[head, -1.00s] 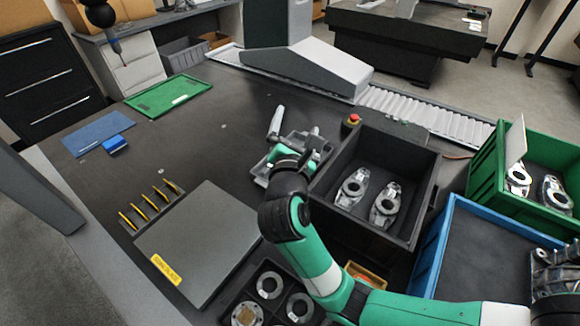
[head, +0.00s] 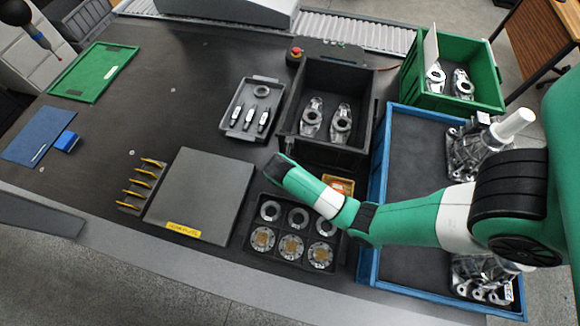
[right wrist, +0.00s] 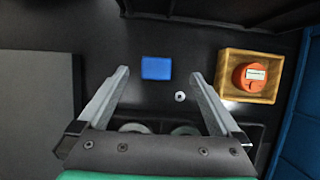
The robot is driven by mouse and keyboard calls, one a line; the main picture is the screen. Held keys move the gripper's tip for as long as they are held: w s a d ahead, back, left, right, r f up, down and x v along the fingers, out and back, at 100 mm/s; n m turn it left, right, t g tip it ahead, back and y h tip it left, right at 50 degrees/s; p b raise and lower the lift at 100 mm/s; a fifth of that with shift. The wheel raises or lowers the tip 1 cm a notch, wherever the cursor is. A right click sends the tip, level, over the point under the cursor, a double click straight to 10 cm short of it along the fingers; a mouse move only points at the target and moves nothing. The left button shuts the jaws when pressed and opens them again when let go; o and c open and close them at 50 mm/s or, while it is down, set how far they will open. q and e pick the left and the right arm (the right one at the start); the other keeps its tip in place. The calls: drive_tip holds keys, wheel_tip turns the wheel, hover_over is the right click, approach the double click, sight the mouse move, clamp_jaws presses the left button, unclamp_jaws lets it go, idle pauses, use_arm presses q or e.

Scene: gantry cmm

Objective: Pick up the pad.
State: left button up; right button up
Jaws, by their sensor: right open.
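A small flat blue pad (right wrist: 156,68) lies on the dark table in the right wrist view. My right gripper (right wrist: 158,76) is open and empty above the table, and the pad shows between and just beyond its two fingertips. In the head view my right forearm and wrist (head: 310,190) reach in from the right, and they hide the fingers and this pad. Another small blue block (head: 66,141) lies at the far left of the head view beside a blue mat (head: 38,135). My left gripper is not in view.
A wooden box (right wrist: 229,92) with an orange round part stands right of the pad. A small white ring (right wrist: 180,96) lies nearby. A grey plate (head: 200,190) is left, a dark crate (head: 368,100) behind, and a compartment tray (head: 292,259) with round parts in front.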

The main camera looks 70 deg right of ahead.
drive_tip(key=shift+w+d+f, duration=0.1)
drive_tip(key=shift+d+f, duration=0.1)
drive_tip(key=shift+f, duration=0.35)
drive_tip(key=b+x, duration=0.1)
drive_tip(key=x, duration=0.1)
drive_tip(key=a+b+x, duration=0.1)
drive_tip(key=b+x, duration=0.1)
drive_tip(key=shift+w+d+f, duration=0.15)
drive_tip(key=shift+f, duration=0.3)
drive_tip(key=shift+d+f, duration=0.15)
drive_tip(key=shift+f, duration=0.1)
drive_tip(key=shift+c, duration=0.3)
drive_tip(key=shift+r, duration=0.1)
drive_tip(key=c, duration=1.4)
drive_tip(key=shift+r, duration=0.1)
